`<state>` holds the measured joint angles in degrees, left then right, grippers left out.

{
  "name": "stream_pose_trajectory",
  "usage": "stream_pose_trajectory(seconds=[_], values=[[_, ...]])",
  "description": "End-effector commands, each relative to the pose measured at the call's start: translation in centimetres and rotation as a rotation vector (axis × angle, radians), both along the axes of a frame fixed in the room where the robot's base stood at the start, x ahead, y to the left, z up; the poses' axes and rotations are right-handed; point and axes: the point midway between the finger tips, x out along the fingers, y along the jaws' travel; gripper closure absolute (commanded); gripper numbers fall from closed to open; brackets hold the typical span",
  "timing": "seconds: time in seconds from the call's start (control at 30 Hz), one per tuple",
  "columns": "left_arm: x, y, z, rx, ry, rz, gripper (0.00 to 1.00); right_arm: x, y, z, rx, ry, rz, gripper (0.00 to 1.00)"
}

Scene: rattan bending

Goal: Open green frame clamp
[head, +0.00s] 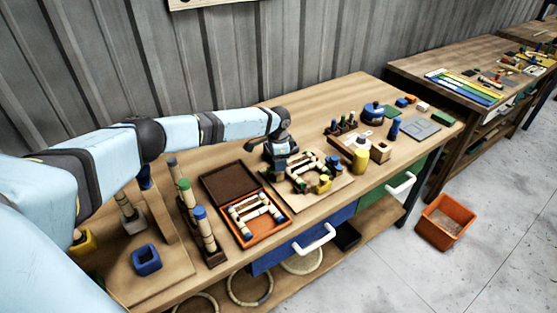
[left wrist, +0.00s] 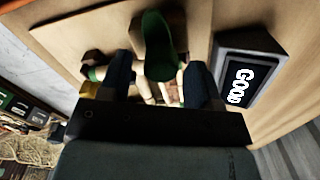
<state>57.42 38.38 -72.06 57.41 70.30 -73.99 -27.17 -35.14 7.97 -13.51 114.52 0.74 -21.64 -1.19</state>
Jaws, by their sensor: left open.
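A green clamp (left wrist: 158,45) shows large in the left wrist view, in front of pale rattan pieces. My left gripper (left wrist: 160,80) is open, with one dark fingertip on each side of the clamp's lower part. I cannot tell whether they touch it. In the head view, my left gripper (head: 279,160) points down at the left edge of the work board (head: 335,195). A rattan frame (head: 308,171) lies on that board, with a yellow clamp (head: 324,184) at its front right. My gripper partly hides the frame's left side there. My right gripper is out of view.
An open case (head: 262,236) with rattan pieces and a rack of upright rods (head: 207,235) are left of the board. A yellow cylinder (head: 361,160) stands to its right.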

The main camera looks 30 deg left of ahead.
Motion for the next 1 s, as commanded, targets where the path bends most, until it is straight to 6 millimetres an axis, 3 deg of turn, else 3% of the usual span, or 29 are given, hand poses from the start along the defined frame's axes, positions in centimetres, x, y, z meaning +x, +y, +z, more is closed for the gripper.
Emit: stream_pose_trajectory(seconds=[0.37, 0.57, 1.0], values=[[0.0, 0.0, -0.5, 0.0, 0.0, 0.0, 0.45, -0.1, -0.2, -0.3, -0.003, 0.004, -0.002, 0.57], [0.0, 0.0, -0.5, 0.0, 0.0, 0.0, 0.91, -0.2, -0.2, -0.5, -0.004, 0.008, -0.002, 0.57], [0.0, -0.1, -0.3, -0.002, 0.001, 0.078, 0.92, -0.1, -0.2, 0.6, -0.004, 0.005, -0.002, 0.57]])
